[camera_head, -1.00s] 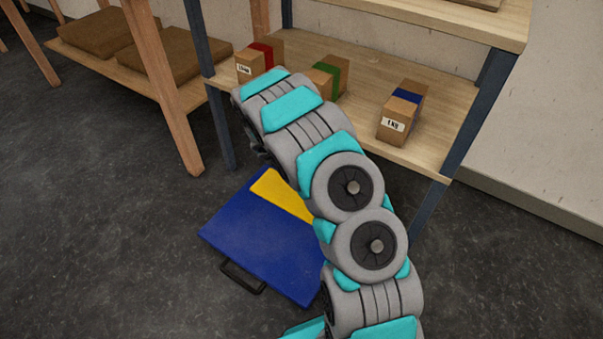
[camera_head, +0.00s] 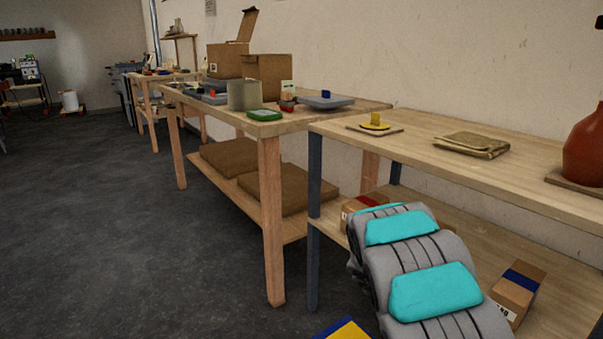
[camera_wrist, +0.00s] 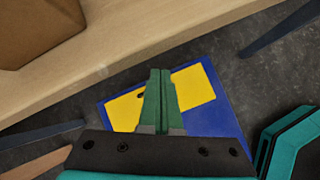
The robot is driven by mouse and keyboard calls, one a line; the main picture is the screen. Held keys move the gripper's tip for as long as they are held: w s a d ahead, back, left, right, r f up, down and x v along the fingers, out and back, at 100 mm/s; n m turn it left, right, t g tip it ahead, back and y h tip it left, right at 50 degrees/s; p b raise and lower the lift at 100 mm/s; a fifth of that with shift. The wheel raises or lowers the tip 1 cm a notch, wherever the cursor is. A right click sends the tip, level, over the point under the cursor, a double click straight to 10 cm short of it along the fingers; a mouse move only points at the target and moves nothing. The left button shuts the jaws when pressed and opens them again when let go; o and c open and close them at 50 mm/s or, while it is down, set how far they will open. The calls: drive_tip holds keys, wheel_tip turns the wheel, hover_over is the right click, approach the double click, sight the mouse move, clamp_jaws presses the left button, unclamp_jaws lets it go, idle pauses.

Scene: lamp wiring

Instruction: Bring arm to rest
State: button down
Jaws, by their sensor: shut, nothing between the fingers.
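My gripper (camera_wrist: 159,85) shows in the wrist view, its two green fingers pressed together with nothing between them. In the head view my grey and turquoise arm reaches up from the bottom right in front of the lower shelf; my gripper is hidden there.
A box with a red band (camera_head: 362,206) and a box with a blue band (camera_head: 517,290) stand on the lower shelf beside my arm. A red-brown vase (camera_head: 585,150) and a folded cloth (camera_head: 470,144) are on the tabletop above. The floor (camera_head: 120,240) at left is clear.

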drive_tip(key=s+a+r+m+g+y, duration=0.1)
drive_tip(key=s+r+m, duration=0.45)
drive_tip(key=s, duration=0.35)
drive_tip(key=s+r+m+g, duration=0.2)
drive_tip(key=s+r+m, duration=0.3)
drive_tip(key=s+r, duration=0.3)
drive_tip(key=s+a+r+m+y, duration=0.1)
drive_tip(key=s+a+m+y, duration=0.1)
drive_tip(key=s+a, duration=0.3)
drive_tip(key=s+a+r+m+g+y, duration=0.1)
drive_tip(key=s+a+m, duration=0.2)
drive_tip(key=s, duration=0.8)
drive_tip(key=s+a+r+m+y, duration=0.1)
drive_tip(key=s+a+m+y, duration=0.1)
drive_tip(key=s+a, duration=0.4)
drive_tip(key=shift+s+a+r+m+g+y, duration=0.35)
drive_tip(key=shift+s+m, duration=0.5)
drive_tip(key=shift+s, duration=0.4)
